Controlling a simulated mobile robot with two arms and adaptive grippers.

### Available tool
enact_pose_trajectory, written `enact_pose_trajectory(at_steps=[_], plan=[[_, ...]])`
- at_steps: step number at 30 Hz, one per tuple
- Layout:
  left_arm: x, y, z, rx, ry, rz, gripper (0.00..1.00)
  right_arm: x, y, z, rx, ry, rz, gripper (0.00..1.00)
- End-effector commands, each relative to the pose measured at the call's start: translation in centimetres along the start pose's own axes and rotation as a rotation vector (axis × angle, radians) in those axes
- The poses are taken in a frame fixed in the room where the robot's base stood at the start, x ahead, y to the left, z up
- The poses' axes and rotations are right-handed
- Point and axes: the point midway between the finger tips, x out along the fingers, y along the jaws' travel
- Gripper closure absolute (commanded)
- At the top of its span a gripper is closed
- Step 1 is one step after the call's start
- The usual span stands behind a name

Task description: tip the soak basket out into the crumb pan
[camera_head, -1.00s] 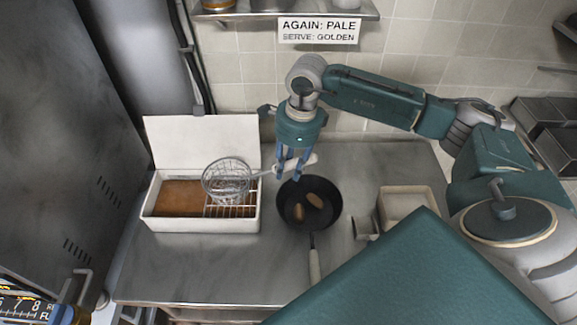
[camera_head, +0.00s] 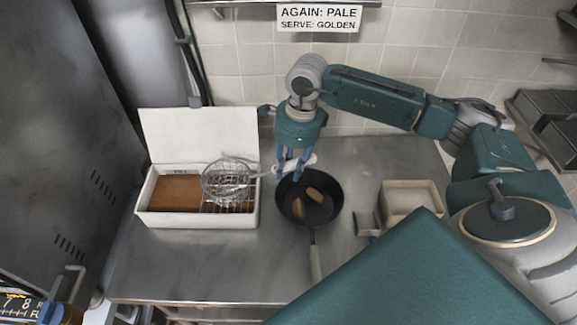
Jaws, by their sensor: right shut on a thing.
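My right gripper (camera_head: 292,166) is shut on the pale handle of the wire basket (camera_head: 226,181), which I take for the soak basket. The basket hangs over the right part of a white open box (camera_head: 182,219), above a wire rack (camera_head: 232,206). I cannot make out any contents in its mesh, nor its exact tilt. The box's left part holds a flat brown layer (camera_head: 176,192). A pale square pan (camera_head: 411,203), perhaps the crumb pan, stands to the right on the counter. My left gripper is not in view.
A black skillet (camera_head: 333,207) with two brown pieces stands just below the gripper, its handle towards the front. A small metal container (camera_head: 367,223) stands between skillet and square pan. The front of the steel counter (camera_head: 200,275) is clear. A wall is behind.

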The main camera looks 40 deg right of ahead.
Motion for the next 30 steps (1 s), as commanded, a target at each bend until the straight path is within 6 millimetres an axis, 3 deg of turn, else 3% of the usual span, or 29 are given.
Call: enact_pose_trajectory(at_steps=[30], plan=[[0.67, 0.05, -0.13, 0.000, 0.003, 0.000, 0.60, 0.35, -0.02, 0.01, 0.000, -0.002, -0.001, 1.00]])
